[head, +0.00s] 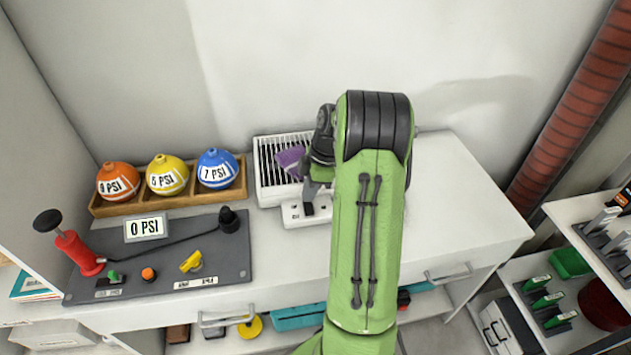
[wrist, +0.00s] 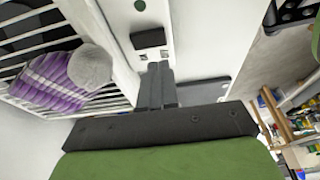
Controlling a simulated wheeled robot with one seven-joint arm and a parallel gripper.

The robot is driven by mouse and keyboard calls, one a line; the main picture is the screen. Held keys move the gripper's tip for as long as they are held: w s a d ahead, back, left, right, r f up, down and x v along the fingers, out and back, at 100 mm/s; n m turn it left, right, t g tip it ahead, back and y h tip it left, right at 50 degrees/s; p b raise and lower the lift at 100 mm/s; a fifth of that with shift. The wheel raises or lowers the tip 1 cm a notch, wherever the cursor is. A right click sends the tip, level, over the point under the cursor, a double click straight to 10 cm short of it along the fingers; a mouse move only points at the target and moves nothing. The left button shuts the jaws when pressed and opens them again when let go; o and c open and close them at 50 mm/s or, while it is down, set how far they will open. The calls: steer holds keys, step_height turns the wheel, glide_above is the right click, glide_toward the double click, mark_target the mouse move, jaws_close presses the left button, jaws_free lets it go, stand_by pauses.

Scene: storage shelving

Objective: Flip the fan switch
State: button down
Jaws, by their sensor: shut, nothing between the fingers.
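The fan (head: 264,180) is a white box with a slatted grille on the white counter against the wall; the grille also shows at the left of the wrist view (wrist: 110,104). In front of it is a white switch panel (head: 292,216) with a black switch (head: 308,209). In the wrist view the black switch (wrist: 148,38) sits on the panel, with a small green dot farther along. My gripper (wrist: 161,68) is shut and empty, its fingertips close beside the switch. I cannot tell whether they touch the panel. My arm hides part of the fan and counter in the head view.
A purple striped piece (wrist: 55,84) with a grey round end lies across the grille. Left are a wooden tray (head: 130,207) with orange, yellow and blue balls and a dark pump board (head: 160,262). The counter's right side (head: 455,190) is clear.

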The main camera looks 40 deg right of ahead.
mark_target(304, 207)
step_height(304, 207, down, 4)
steer(key=shift+f+b, duration=0.1)
steer(key=shift+b, duration=0.5)
steer(key=shift+f, duration=0.15)
steer(key=shift+s+a, duration=0.1)
steer(key=shift+w+d+r, duration=0.2)
steer(key=shift+w, duration=0.05)
steer(key=shift+w+d+p, duration=0.3)
steer(key=shift+w+p, duration=0.2)
steer(key=shift+p, duration=0.05)
steer(key=shift+r, duration=0.15)
